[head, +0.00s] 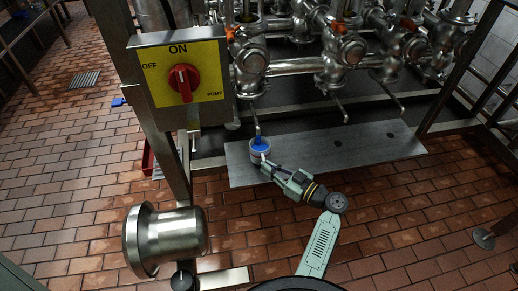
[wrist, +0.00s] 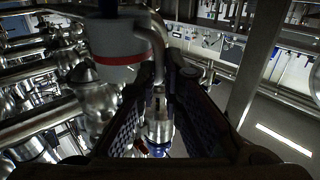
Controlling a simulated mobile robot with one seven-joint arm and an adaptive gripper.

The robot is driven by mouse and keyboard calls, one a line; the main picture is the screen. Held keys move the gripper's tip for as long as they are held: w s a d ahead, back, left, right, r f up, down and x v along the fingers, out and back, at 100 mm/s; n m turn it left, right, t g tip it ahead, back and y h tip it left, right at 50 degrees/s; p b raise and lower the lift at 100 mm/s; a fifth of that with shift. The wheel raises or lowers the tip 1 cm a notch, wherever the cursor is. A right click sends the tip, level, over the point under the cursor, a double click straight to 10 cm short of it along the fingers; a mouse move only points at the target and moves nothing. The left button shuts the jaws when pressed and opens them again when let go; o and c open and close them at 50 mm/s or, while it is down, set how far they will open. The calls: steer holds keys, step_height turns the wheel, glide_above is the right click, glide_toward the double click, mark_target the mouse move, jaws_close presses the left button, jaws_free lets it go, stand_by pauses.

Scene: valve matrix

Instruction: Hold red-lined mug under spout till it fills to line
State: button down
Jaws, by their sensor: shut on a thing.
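The mug (head: 260,156) is pale, with blue showing at its open top in the head view. It stands out over the front-left part of the grey metal shelf, directly below the end of a thin bent spout (head: 257,128). In the wrist view the mug (wrist: 118,45) shows its red line as a band around the wall. My gripper (head: 267,164) is at the mug's near right side. In the wrist view its two fingers (wrist: 162,85) are closed on the mug's handle. I cannot tell how the blue level stands against the red line.
A yellow panel with a red knob (head: 182,83), marked OFF, ON and PUMP, stands at left; the knob's mark points up toward ON. Steel valves and pipes (head: 335,65) fill the back. A steel bell-shaped vessel (head: 168,238) is at front left.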

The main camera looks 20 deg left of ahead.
steer(key=s+d, duration=0.4)
steer(key=s, duration=0.2)
stand_by(0.3)
steer(key=shift+s+d+r+p, duration=0.7)
steer(key=shift+s+r, duration=0.1)
steer(key=shift+s, duration=0.2)
steer(key=shift+s+d+r+p, duration=0.55)
steer(key=shift+s+d+r, duration=0.15)
steer(key=shift+s, duration=0.3)
